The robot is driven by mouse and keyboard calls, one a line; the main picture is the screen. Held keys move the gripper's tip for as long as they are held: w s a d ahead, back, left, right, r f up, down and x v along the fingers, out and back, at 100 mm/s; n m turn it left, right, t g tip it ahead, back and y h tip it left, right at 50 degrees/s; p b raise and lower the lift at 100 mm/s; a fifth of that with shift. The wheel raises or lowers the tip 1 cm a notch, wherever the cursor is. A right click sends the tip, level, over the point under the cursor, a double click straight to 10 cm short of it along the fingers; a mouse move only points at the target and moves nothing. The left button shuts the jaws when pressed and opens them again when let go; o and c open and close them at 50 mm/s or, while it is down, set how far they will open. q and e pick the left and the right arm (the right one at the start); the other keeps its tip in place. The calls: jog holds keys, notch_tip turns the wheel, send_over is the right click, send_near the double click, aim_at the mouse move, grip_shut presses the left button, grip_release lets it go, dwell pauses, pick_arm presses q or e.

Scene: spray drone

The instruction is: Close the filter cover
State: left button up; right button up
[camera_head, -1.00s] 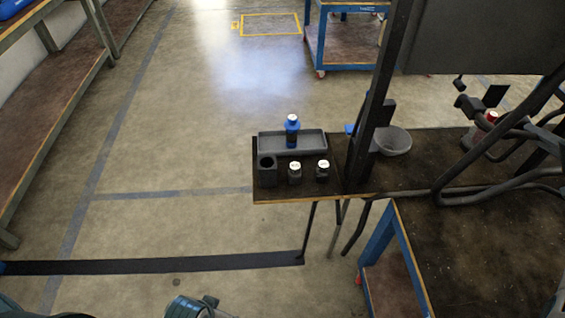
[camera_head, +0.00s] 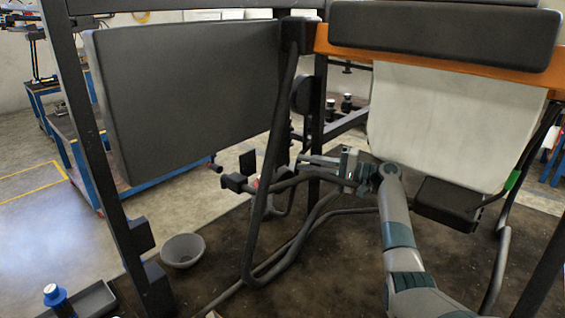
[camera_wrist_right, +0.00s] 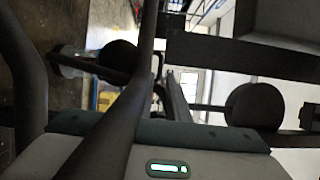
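My right gripper (camera_head: 302,160) reaches in from the right among the drone's dark tubes, its fingers pointing left. The fingers look close together with nothing seen between them. In the right wrist view the narrow fingers (camera_wrist_right: 172,80) show mid-frame, partly behind a dark tube. A small part with red and white on it (camera_head: 254,184) sits left of the fingertips, beside a black fitting (camera_head: 235,182) and partly hidden by tubes. It may be the filter; I cannot make out its cover or whether that is open. The gripper is apart from it. My left gripper is out of view.
A white tank (camera_head: 445,125) stands behind my right arm. Dark curved tubes (camera_head: 258,215) cross in front of the fitting. A large dark panel (camera_head: 190,95) hangs upper left.

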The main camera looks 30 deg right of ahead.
aim_at(289, 170)
jog(key=x, duration=0.6)
jog(key=shift+p, duration=0.4)
jog(key=shift+w+a, duration=0.4)
jog(key=shift+w, duration=0.2)
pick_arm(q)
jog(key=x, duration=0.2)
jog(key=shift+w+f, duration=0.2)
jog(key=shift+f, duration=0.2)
pick_arm(e)
grip_shut()
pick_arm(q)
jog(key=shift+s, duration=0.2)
